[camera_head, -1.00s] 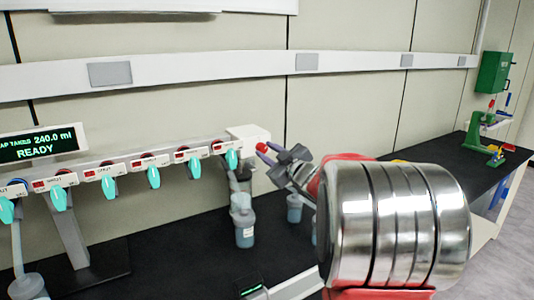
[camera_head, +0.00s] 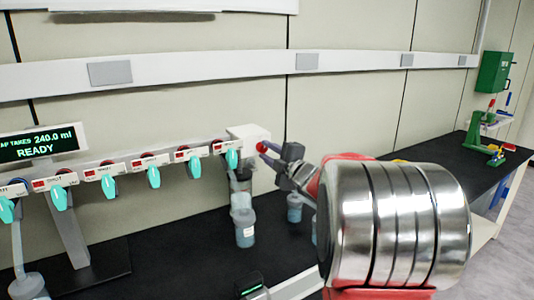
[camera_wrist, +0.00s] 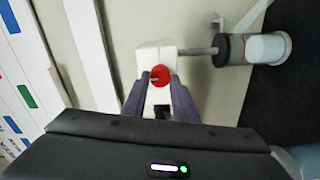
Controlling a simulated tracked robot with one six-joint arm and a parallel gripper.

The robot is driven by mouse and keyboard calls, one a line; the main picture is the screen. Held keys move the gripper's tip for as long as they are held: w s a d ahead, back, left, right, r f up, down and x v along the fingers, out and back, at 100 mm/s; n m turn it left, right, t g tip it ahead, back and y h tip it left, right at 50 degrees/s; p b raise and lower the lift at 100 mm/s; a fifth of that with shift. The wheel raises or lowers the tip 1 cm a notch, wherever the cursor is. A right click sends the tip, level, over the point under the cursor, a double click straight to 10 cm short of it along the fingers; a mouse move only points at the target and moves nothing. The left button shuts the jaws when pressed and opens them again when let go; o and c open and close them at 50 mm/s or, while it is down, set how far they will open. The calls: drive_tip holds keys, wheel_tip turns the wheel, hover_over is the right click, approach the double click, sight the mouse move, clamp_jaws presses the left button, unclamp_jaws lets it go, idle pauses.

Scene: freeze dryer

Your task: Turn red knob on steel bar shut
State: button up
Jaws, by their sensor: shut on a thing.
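The red knob (camera_head: 261,147) is on the face of a white end block (camera_head: 242,134) at the right end of the bar (camera_head: 135,163) with the valves. In the wrist view the round red knob (camera_wrist: 161,76) sits between my two grey fingertips, with a thin pale mark across it. My gripper (camera_wrist: 159,84) is shut on it. In the head view my gripper (camera_head: 268,153) reaches the knob from the right. The knob's sides are partly hidden by the fingers.
Several teal valve handles (camera_head: 153,177) hang along the bar. A flask (camera_head: 244,228) hangs just below the end block, close to my gripper. A display (camera_head: 38,143) reads READY at the left. A green stand (camera_head: 487,140) is far right on the black bench.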

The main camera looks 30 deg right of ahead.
drive_tip(key=shift+a+f+n, duration=0.2)
drive_tip(key=shift+n, duration=0.1)
drive_tip(key=o, duration=1.1)
drive_tip(key=shift+r, duration=0.1)
drive_tip(key=shift+c, duration=0.2)
drive_tip(key=shift+d, duration=0.1)
drive_tip(key=s, duration=1.3)
drive_tip(key=shift+s+a, duration=0.4)
